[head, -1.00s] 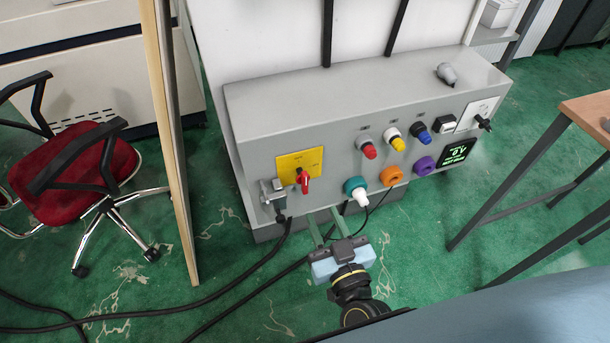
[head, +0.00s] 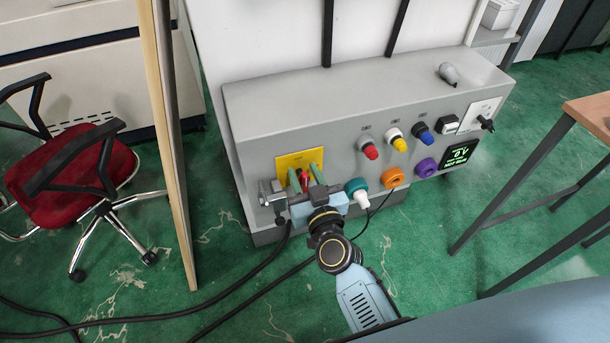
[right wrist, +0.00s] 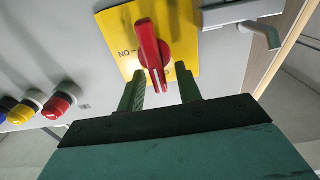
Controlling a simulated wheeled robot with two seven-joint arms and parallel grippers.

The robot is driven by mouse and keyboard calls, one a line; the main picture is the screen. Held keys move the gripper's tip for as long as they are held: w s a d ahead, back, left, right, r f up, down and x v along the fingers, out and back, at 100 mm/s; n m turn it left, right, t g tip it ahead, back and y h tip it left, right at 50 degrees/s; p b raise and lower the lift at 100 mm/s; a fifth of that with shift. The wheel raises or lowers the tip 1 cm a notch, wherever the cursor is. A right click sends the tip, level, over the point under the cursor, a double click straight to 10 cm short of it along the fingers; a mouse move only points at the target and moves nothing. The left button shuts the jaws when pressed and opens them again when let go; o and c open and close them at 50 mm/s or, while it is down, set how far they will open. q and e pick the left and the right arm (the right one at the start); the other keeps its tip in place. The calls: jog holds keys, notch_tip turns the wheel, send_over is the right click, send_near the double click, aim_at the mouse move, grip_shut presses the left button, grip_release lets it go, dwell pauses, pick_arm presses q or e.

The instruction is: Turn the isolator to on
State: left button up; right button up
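The isolator is a red rotary handle (right wrist: 151,55) on a yellow plate (right wrist: 181,22), on the front of a grey cabinet. The word ON shows on the plate in the right wrist view. In the head view the handle (head: 304,180) is partly hidden by my right gripper. My right gripper (head: 301,178) is open, its two green fingers pointing at the plate with the handle between or just ahead of them. In the right wrist view the fingertips (right wrist: 160,88) sit either side of the handle's lower end, with gaps visible. My left gripper is out of view.
A grey metal latch (head: 272,192) sticks out left of the plate. A teal connector (head: 356,190) with a white end is close on the right. Red, yellow and blue knobs and a lit display (head: 459,152) are further right. Black cables hang below.

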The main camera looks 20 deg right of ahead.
grip_shut()
